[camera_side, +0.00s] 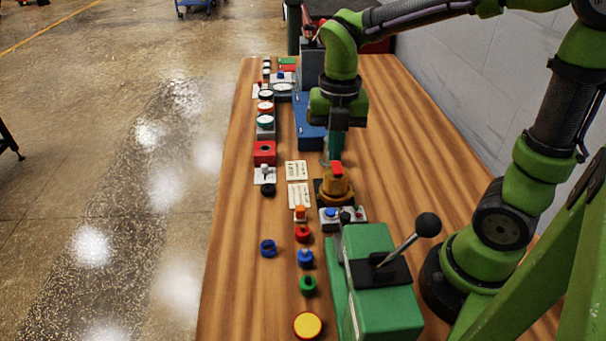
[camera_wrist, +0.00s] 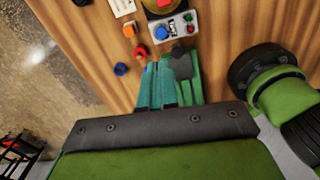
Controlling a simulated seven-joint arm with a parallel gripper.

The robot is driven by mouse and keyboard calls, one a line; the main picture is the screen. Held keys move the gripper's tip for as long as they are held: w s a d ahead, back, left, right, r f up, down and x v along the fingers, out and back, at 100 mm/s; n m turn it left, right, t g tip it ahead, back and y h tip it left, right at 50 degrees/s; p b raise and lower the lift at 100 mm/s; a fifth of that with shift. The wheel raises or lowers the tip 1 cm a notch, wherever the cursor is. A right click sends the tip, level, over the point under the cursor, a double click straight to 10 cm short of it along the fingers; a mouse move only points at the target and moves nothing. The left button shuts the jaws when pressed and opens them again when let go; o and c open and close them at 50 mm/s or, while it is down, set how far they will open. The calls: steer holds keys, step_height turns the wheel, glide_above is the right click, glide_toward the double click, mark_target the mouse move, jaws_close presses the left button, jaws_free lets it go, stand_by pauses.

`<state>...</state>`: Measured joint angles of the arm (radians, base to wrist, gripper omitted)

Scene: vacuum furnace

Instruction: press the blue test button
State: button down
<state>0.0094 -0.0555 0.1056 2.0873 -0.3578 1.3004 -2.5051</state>
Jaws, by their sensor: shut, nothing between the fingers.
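A small grey panel (camera_side: 356,216) with a blue button (camera_side: 331,212) stands near the middle of the wooden table, just behind the green lever box. In the wrist view the blue button (camera_wrist: 162,33) sits on the left end of that panel (camera_wrist: 174,28). A separate blue button (camera_side: 305,258) stands in a column of buttons left of the green box; no label is readable on either. My gripper (camera_side: 335,156) points down above the table, farther back than the panel, beyond the amber part with the red top. Its teal fingers (camera_wrist: 165,68) are together and empty.
The green box (camera_side: 375,290) has a black-knobbed lever (camera_side: 428,226) sticking up. The amber part (camera_side: 335,188) stands between my gripper and the panel. Red (camera_side: 303,233), green (camera_side: 308,285) and yellow (camera_side: 308,325) buttons and a loose-looking blue ring (camera_side: 268,248) lie left. The table's right side is clear.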

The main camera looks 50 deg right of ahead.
mark_target(331, 211)
steer(key=shift+n, duration=0.7)
steer(key=shift+s+f, duration=0.1)
step_height(331, 211, down, 14)
steer(key=shift+r, duration=0.1)
stand_by(0.3)
steer(key=shift+s+f, duration=0.1)
steer(key=shift+f, duration=0.9)
steer(key=shift+r, duration=0.1)
step_height(331, 211, up, 15)
steer(key=shift+w, duration=0.35)
